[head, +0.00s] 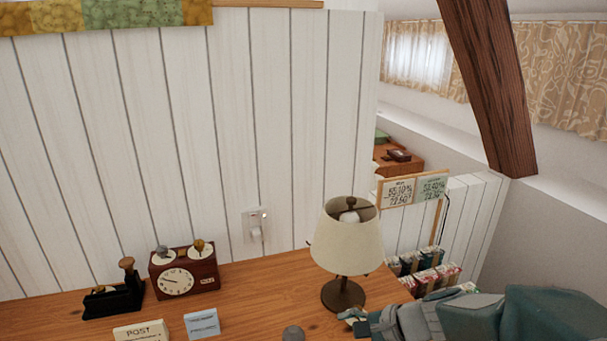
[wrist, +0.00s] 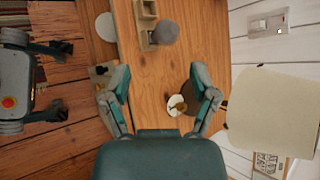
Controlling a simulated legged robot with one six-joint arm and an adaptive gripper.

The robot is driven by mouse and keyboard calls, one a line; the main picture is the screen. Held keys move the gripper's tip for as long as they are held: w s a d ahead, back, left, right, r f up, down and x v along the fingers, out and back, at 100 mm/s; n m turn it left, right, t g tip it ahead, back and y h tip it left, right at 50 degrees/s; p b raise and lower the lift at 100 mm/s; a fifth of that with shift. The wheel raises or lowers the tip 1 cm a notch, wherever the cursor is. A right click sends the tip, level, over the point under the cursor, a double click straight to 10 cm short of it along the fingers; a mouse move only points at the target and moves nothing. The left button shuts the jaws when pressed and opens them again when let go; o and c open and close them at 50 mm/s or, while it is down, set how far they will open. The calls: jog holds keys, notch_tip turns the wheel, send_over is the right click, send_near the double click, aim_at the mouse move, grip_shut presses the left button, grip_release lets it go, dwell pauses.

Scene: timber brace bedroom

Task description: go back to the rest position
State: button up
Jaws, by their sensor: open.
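My gripper (wrist: 163,97) is open, its two teal and grey fingers spread wide in the wrist view. Nothing is held in it; bare wood of the desk (wrist: 155,75) shows past the fingertips. In the head view my gripper (head: 357,320) is at the lower right, in front of the lamp's dark base, and the arm runs off to the right. The fingertips there are partly cut off by the frame's bottom edge. In the wrist view a small white disc with a brass-coloured part (wrist: 176,105) shows near the right finger.
A cream-shaded lamp (head: 346,240) stands on the desk (head: 255,290) close to my gripper. Left are a wooden clock (head: 184,272), a black device (head: 114,300), two cards (head: 202,323) and a grey knob (head: 293,334). Behind are a plank wall, a price sign (head: 412,189) and a timber brace (head: 487,85).

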jog(key=s+d+r+n+h, duration=0.3)
jog(key=s+r+n+h, duration=0.1)
jog(key=s+n, duration=0.2)
jog(key=s+d+r+n+t+h, duration=0.1)
jog(key=s+d+r+n+h, duration=0.3)
jog(key=s+n, duration=0.3)
jog(key=shift+s+r+h, duration=0.15)
jog(key=shift+s+h, duration=0.45)
jog(key=shift+s, duration=0.2)
jog(key=shift+a, duration=0.1)
